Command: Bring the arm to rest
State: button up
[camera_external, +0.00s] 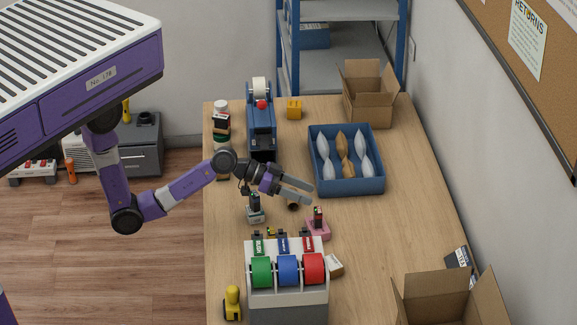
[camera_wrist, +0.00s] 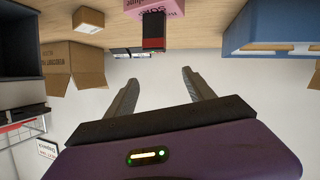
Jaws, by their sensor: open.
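My gripper (camera_external: 297,190) is open and empty, held above the middle of the wooden counter (camera_external: 395,225). My purple and grey arm reaches to it from the upper left. In the wrist view its two fingers (camera_wrist: 160,92) stand apart with nothing between them. That view looks along the counter upside down. A pink stamp block with a dark handle (camera_external: 318,225) stands on the counter just below the gripper in the external view; it also shows in the wrist view (camera_wrist: 154,30).
A blue tray (camera_external: 348,188) with white and brown packets lies right of my gripper. A tape dispenser (camera_external: 288,290) with green, blue and red rolls stands in front. A blue machine (camera_external: 261,130) stands behind. Open cardboard boxes stand at the back (camera_external: 368,103) and front right (camera_external: 440,305).

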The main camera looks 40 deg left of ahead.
jog(key=s+a+f+n+t+y, duration=0.1)
jog(key=s+a+n+t+y, duration=0.15)
jog(key=a, duration=0.55)
jog(key=s+a+f+n+t+y, duration=0.1)
jog(key=s+a+n+t+y, duration=0.2)
jog(key=a, duration=0.5)
jog(key=s+a+f+n+t+y, duration=0.15)
jog(key=a+n, duration=0.25)
jog(key=a, duration=0.4)
jog(key=s+a+t+y+b, duration=0.1)
jog(key=s+a+y+b, duration=0.2)
jog(key=s+a, duration=1.2)
jog(key=shift+s+a+r+y, duration=0.15)
jog(key=shift+s+r+y, duration=0.25)
jog(key=shift+s+y, duration=0.65)
